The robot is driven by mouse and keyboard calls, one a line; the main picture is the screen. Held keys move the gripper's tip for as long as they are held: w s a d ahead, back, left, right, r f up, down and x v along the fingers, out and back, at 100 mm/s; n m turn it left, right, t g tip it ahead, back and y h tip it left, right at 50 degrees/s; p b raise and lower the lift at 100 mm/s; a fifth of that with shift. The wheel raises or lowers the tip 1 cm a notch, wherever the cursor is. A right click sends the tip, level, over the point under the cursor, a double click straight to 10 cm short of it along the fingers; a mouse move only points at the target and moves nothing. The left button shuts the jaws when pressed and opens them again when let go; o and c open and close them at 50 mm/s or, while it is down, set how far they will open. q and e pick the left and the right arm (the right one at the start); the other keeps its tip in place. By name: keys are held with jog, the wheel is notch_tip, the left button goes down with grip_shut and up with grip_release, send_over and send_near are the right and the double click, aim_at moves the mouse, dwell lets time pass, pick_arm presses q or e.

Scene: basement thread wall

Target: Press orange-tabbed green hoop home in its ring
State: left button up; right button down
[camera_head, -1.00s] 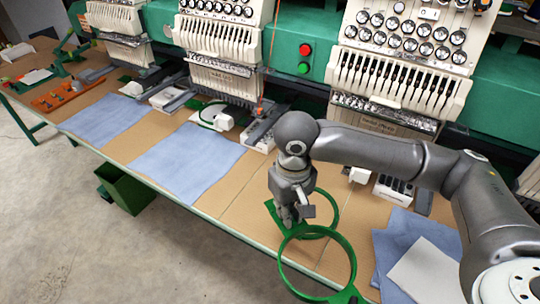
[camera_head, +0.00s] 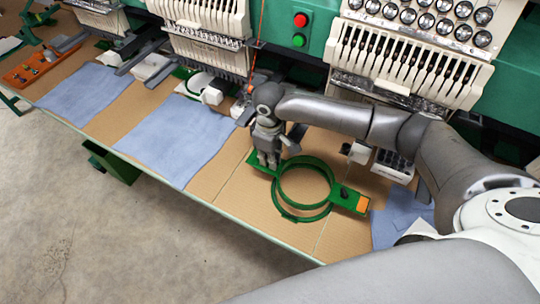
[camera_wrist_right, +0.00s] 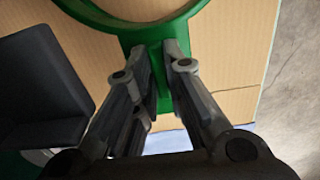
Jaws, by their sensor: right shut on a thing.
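My right gripper (camera_head: 268,158) is shut on the green stem at the left side of the green hoop (camera_head: 331,176). In the right wrist view, its fingers (camera_wrist_right: 160,58) sit on either side of that stem, and part of the hoop (camera_wrist_right: 150,30) curves above them. In the head view an orange tab (camera_head: 362,203) shows on a green bracket at the right, beside a dark knob. A second green ring (camera_head: 290,216) shows partly below the hoop, nearly lined up but offset towards the front. I cannot tell whether they touch. My left gripper is not in view.
The brown table (camera_head: 225,195) has a front edge just below the rings. Blue cloths (camera_head: 180,140) lie to the left, and another (camera_head: 395,220) lies at the right. Embroidery machine heads (camera_head: 400,70) stand behind. A green bin (camera_head: 115,163) sits under the table.

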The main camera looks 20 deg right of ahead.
jog(key=shift+f+b, duration=1.5)
jog(key=shift+b, duration=0.15)
jog(key=shift+f, duration=0.8)
jog(key=shift+f+p, duration=0.15)
jog(key=shift+p, duration=0.75)
jog(key=c, duration=1.4)
grip_release()
